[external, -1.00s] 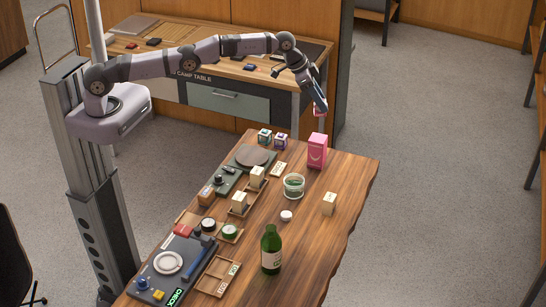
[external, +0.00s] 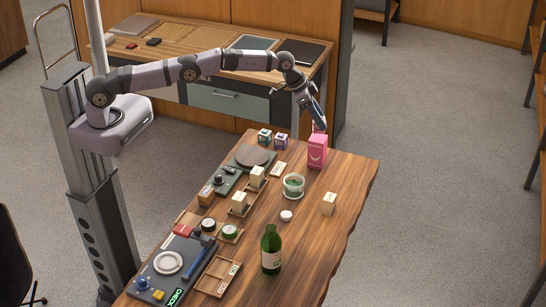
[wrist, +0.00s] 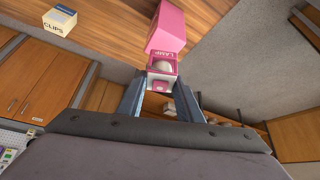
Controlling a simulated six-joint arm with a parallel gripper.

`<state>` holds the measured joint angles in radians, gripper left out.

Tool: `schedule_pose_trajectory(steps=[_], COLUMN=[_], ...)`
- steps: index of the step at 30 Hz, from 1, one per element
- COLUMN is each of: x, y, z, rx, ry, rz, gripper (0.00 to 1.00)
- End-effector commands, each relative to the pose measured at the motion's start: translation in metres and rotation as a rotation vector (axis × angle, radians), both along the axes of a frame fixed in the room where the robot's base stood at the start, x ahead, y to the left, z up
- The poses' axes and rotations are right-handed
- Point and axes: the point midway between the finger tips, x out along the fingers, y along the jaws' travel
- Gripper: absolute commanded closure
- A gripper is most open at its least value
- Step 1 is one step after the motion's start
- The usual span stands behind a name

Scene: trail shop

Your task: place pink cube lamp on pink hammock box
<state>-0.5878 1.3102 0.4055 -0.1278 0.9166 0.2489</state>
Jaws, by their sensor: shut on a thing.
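The pink hammock box (external: 317,152) stands upright at the far end of the wooden table; it also shows in the wrist view (wrist: 169,27). My gripper (external: 318,125) is directly above the box's top, pointing down. In the external view the lamp is mostly hidden by the fingers.
Two small cubes, one green and white (external: 264,136) and one purple and white (external: 281,142), stand left of the box. The table's right edge is clear.

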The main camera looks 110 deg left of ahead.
Motion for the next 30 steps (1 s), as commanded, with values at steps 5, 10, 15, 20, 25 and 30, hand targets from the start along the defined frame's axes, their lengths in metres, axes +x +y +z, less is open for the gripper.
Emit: schedule_pose_trajectory(steps=[5,10,15,20,25,30], x=[0.0,0.0,0.0,0.0,0.0,0.0], y=[0.0,0.0,0.0,0.0,0.0,0.0], z=[-0.02,-0.028,-0.028,-0.032,-0.032,-0.032], rx=[-0.001,0.0,0.0,0.0,0.0,0.0], ry=[0.003,-0.001,-0.001,-0.001,0.0,0.0], rz=[0.0,0.0,0.0,0.0,0.0,0.0], gripper=[0.91,0.91,0.91,0.91,0.49,0.49])
